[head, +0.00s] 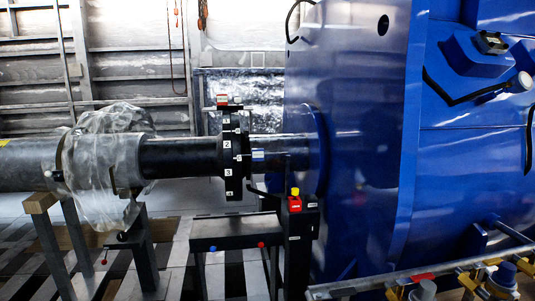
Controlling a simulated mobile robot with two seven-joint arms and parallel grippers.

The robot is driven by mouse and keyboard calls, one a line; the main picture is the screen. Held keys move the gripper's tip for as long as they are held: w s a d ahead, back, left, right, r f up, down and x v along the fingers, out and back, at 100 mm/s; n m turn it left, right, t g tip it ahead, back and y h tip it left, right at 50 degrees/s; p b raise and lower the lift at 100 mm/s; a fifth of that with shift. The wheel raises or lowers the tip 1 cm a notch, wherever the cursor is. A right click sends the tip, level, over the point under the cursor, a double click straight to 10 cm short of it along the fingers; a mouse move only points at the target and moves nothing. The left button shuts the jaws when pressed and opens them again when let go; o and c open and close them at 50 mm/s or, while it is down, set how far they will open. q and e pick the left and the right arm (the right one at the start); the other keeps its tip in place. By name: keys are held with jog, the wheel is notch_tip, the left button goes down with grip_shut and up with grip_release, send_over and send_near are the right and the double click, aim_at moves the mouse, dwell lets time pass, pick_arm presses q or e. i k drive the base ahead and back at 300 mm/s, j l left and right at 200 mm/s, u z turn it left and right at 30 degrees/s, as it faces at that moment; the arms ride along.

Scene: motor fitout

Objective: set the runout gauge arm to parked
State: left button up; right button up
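A black coupling flange (233,160) with white number labels stands on the shaft in the middle of the head view. To its right a dark post (299,245) carries a red block with a yellow knob (295,199). A thin dark arm (264,193) runs from near this block toward the lower part of the flange. It may be the runout gauge arm, but it is small and I cannot tell its setting or whether it touches the flange. Neither of my grippers is in view.
A large blue motor housing (360,140) fills the right side. A dark shaft (182,157) wrapped in clear plastic (100,155) rests on stands at left. A low dark bench (236,230) stands below the flange. A rail with yellow parts (470,280) is at bottom right.

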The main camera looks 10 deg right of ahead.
aim_at(259, 154)
jog(key=i+j, duration=0.1)
jog(key=j, duration=0.15)
jog(key=i+j, duration=0.15)
jog(key=j, duration=0.15)
jog(key=i+j, duration=0.1)
jog(key=j, duration=0.15)
jog(key=i+j, duration=0.25)
jog(key=i, duration=0.2)
jog(key=i+j+z, duration=0.1)
jog(key=i, duration=0.35)
jog(key=i+j, duration=0.05)
jog(key=j, duration=0.1)
